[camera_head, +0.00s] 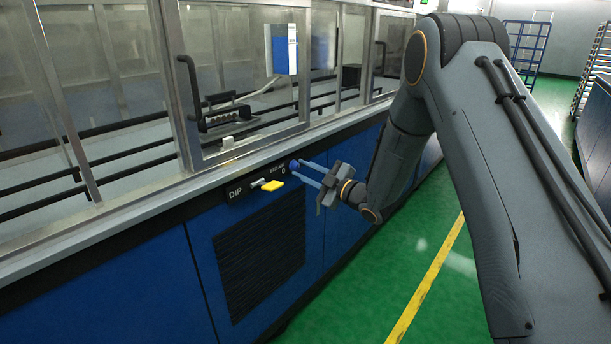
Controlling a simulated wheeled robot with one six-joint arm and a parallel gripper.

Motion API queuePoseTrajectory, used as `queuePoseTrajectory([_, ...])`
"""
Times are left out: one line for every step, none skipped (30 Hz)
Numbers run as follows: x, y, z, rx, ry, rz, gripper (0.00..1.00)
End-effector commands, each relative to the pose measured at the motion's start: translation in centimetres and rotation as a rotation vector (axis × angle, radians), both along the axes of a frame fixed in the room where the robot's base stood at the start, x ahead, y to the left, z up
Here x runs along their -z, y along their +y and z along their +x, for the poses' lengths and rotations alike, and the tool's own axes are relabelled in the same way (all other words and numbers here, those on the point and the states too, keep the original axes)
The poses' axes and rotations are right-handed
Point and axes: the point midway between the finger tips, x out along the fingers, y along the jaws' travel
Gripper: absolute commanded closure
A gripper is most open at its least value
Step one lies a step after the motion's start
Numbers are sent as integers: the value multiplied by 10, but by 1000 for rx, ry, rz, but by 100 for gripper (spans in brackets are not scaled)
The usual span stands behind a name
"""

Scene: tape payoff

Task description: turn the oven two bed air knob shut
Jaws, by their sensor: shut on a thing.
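A small blue knob (294,165) sits on the black strip along the top of the blue machine front. A small white label, too small to read surely, is just left of it. My gripper (299,169) reaches in from the right with its two long fingers at the knob, one above and one below, shut on it. The fingertips partly hide the knob, so its turn angle cannot be told. No oven two marking is readable; the strip reads "DIP" further left.
A yellow handle (273,185) sticks out just left of the knob, close to the lower finger. A vent grille (262,255) is below. Glass doors with a black handle (187,85) stand above the ledge. The green floor (450,290) at right is clear.

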Motion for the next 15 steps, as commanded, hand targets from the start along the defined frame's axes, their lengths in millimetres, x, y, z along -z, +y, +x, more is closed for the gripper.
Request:
queuePoseTrajectory([2, 2, 0, -4, -33, -26, 99])
queuePoseTrajectory([2, 2, 0, -4, -56, -44, 99])
queuePoseTrajectory([2, 2, 0, -4, -86, -67, 99])
queuePoseTrajectory([2, 2, 0, -5, -109, -85, 99])
queuePoseTrajectory([2, 2, 0, -5, -133, -102, 99])
queuePoseTrajectory([2, 2, 0, -5, -162, -125, 99])
queuePoseTrajectory([2, 2, 0, -5, -185, -143, 99])
queuePoseTrajectory([2, 2, 0, -5, -207, -161, 99])
queuePoseTrajectory([2, 2, 0, -5, -238, -184, 99])
queuePoseTrajectory([2, 2, 0, -5, -260, -202, 99])
queuePoseTrajectory([2, 2, 0, -6, -283, -219, 99])
queuePoseTrajectory([2, 2, 0, -6, -312, -243, 99])
queuePoseTrajectory([2, 2, 0, -6, -334, -259, 99])
queuePoseTrajectory([3, 2, 0, -6, -355, -276, 99])
queuePoseTrajectory([2, 2, 0, -6, -384, -299, 99])
